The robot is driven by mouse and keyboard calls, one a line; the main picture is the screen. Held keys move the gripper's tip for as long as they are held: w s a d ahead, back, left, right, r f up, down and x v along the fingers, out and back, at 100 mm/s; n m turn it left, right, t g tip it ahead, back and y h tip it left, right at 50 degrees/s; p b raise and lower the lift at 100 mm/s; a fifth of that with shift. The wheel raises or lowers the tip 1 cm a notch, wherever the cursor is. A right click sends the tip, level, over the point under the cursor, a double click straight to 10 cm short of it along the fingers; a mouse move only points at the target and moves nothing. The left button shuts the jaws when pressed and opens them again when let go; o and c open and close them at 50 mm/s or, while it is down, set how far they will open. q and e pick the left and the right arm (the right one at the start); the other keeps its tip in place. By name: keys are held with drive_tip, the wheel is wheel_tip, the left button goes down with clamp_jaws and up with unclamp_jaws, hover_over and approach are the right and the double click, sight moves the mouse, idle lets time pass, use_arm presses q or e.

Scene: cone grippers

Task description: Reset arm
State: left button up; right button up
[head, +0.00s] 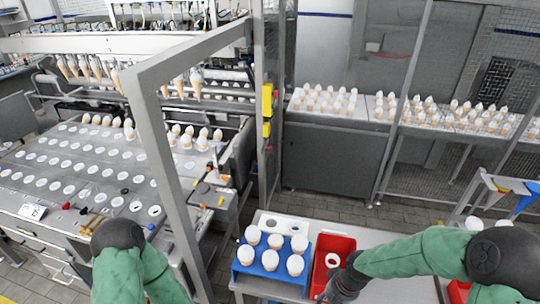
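My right arm reaches in from the right, and its dark gripper (338,287) is at the front edge of the red bin (343,243). Its fingers are small and dark against the bin, so I cannot tell whether they are open or shut. A pale round item (332,260) lies in the red bin just beyond the gripper. Of my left arm only the green sleeve and dark joint show at the bottom left; its gripper is out of the picture. A blue rack (270,275) left of the red bin holds several white-topped cones (270,260).
A white holed holder (266,222) stands behind the blue rack on the light table (385,240). A grey frame post (165,160) rises between this table and the cone machine (70,165) at left. Rows of cones stand on the far counter (340,119) behind mesh panels.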

drive_tip(key=s+a+f+b, duration=0.2)
drive_tip(key=s+f+b, duration=0.1)
drive_tip(key=f, duration=0.7)
drive_tip(key=s+a+f+y+b, duration=0.1)
drive_tip(key=s+a+f+b, duration=0.2)
drive_tip(key=f, duration=0.7)
drive_tip(key=s+a+f+b, duration=0.2)
drive_tip(key=s+f+b, duration=0.2)
drive_tip(key=f+b, duration=0.3)
wheel_tip(320, 180, down, 3)
drive_tip(key=shift+s+a+f+y, duration=0.15)
drive_tip(key=shift+a+y, duration=0.15)
drive_tip(key=shift+a, duration=0.05)
drive_tip(key=shift+c, duration=0.7)
drive_tip(key=shift+s+a, duration=0.1)
